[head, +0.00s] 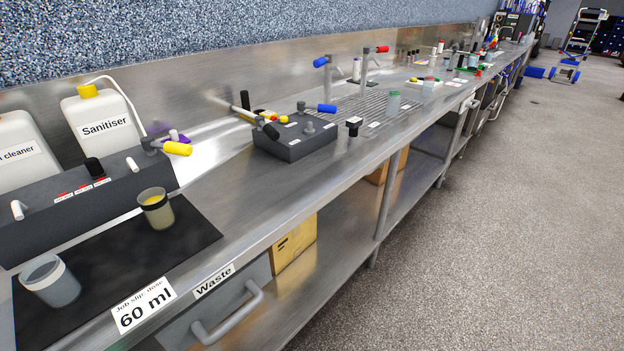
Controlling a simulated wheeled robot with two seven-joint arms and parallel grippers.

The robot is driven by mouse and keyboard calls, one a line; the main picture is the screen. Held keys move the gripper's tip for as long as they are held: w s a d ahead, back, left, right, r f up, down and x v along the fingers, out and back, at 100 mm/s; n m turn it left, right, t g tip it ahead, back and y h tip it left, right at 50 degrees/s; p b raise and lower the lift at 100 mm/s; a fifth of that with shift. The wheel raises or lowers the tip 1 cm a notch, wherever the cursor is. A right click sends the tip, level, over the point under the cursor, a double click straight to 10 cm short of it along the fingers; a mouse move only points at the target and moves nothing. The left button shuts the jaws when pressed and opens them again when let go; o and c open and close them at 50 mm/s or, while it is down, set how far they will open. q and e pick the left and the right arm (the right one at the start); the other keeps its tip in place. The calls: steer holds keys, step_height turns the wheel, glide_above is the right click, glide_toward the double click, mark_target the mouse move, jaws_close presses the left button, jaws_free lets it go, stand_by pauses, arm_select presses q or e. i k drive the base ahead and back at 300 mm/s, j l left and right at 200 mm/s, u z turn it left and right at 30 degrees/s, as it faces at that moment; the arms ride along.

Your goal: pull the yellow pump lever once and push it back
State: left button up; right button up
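The yellow pump lever (178,149) sticks out to the right from a grey fitting at the right end of a long dark grey unit (120,190) on the steel bench. Something purple (178,136) shows just behind the lever. The unit also carries a black knob (93,166), white pegs (18,210) and small red-and-white labels. A clear cup with yellowish contents (157,216) stands on a black mat (110,258) in front of the unit. Neither of my grippers shows in the head view.
A second cup (52,285) stands at the mat's left. A "60 ml" slip (143,306) is at the front edge, above a Waste drawer handle (225,318). A sanitiser bottle (100,125) stands behind. A dark box with a blue lever (295,140) sits further right.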

mark_target(148, 143)
steer(key=i+l, duration=0.15)
steer(key=l, duration=0.2)
steer(key=i+l+u, duration=0.1)
steer(key=l, duration=0.25)
steer(key=i+l, duration=0.2)
steer(key=l, duration=0.15)
steer(key=i+l+u, duration=0.1)
steer(key=l, duration=0.3)
steer(key=i, duration=0.05)
